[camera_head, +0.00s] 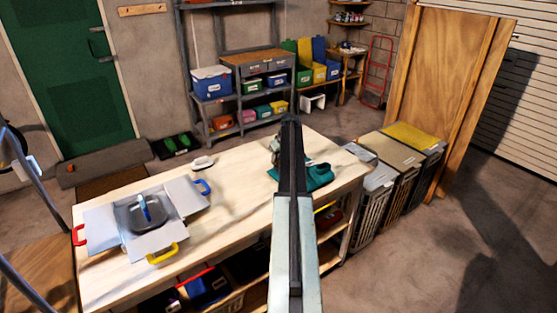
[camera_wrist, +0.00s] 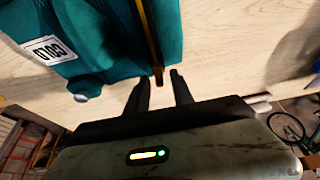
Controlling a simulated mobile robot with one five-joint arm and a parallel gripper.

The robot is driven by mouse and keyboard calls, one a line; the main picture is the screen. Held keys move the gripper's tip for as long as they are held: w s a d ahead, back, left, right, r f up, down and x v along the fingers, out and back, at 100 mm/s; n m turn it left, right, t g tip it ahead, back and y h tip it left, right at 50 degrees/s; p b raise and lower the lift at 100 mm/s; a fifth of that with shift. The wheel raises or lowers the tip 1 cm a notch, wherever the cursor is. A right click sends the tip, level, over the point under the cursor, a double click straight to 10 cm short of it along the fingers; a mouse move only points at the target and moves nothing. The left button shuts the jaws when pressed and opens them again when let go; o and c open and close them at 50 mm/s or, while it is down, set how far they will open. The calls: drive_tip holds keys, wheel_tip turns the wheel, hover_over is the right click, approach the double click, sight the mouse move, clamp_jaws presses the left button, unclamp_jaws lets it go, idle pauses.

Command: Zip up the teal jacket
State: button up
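The teal jacket (camera_head: 317,178) lies on the workbench, partly hidden behind my arm in the head view. In the wrist view the jacket (camera_wrist: 103,30) fills the upper left, with a white label and a grey round knob at its lower edge. A yellow-brown zipper strip (camera_wrist: 148,28) runs down its right part and ends in a small tab (camera_wrist: 158,77). My gripper (camera_wrist: 159,82) is open, its two dark fingers apart. The tab shows in line with the gap between the fingertips; I cannot tell whether it is between them or just beyond. My arm hides the gripper in the head view.
The workbench (camera_head: 240,190) is mostly bare between the jacket and a grey folding board (camera_head: 168,240) with coloured handles at left. A small white iron-like object (camera_head: 203,163) lies at the back edge. Lidded hampers (camera_head: 380,180) stand close to the bench's right end.

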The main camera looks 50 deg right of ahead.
idle(0.3)
drive_tip(key=p+v, duration=0.7)
drive_tip(key=shift+r, duration=0.4)
drive_tip(key=shift+s+a, duration=0.1)
drive_tip(key=shift+s, duration=0.05)
